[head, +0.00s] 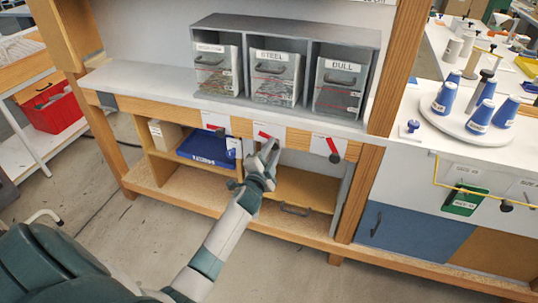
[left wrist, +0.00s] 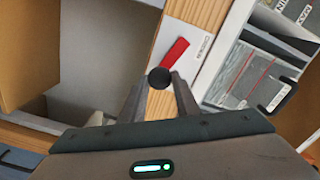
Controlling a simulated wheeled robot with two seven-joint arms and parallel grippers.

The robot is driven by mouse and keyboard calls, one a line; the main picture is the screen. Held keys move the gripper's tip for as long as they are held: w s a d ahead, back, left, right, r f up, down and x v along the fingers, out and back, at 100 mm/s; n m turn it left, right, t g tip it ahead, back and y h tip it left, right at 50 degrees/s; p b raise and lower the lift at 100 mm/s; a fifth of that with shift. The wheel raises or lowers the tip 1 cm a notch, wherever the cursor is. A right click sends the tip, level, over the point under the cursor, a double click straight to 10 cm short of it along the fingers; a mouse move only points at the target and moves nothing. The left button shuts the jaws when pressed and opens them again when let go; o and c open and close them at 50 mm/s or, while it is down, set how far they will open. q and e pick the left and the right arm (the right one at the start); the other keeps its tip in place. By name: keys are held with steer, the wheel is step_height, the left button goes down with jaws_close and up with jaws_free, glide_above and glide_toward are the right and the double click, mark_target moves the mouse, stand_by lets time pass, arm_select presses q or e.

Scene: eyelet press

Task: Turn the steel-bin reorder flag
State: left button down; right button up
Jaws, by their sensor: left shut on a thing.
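The steel-bin reorder flag (head: 264,134) is a red strip on a white card, on the wooden rail below the bin labelled STEEL (head: 275,85). In the left wrist view the red flag (left wrist: 175,53) lies slanted, with a round black knob (left wrist: 159,77) at its lower end. My left gripper (head: 271,148) is at this flag and covers its knob in the head view. Its fingertips (left wrist: 160,86) are shut on the knob from either side. My right gripper is not in view.
Similar flags sit left (head: 213,125) and right (head: 331,146) on the same rail. A bin labelled DULL (head: 341,85) stands right of the steel bin. A blue tray (head: 207,148) lies on the shelf below. Blue cones (head: 445,98) stand on a round white tray at right.

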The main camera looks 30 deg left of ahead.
arm_select(q)
steer(key=shift+m, duration=1)
steer(key=m, duration=0.3)
steer(key=shift+f+m, duration=0.1)
steer(key=shift+m, duration=1.7)
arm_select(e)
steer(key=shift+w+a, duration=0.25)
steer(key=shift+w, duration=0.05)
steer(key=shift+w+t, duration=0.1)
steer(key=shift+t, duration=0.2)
arm_select(q)
steer(key=c, duration=1.4)
jaws_free()
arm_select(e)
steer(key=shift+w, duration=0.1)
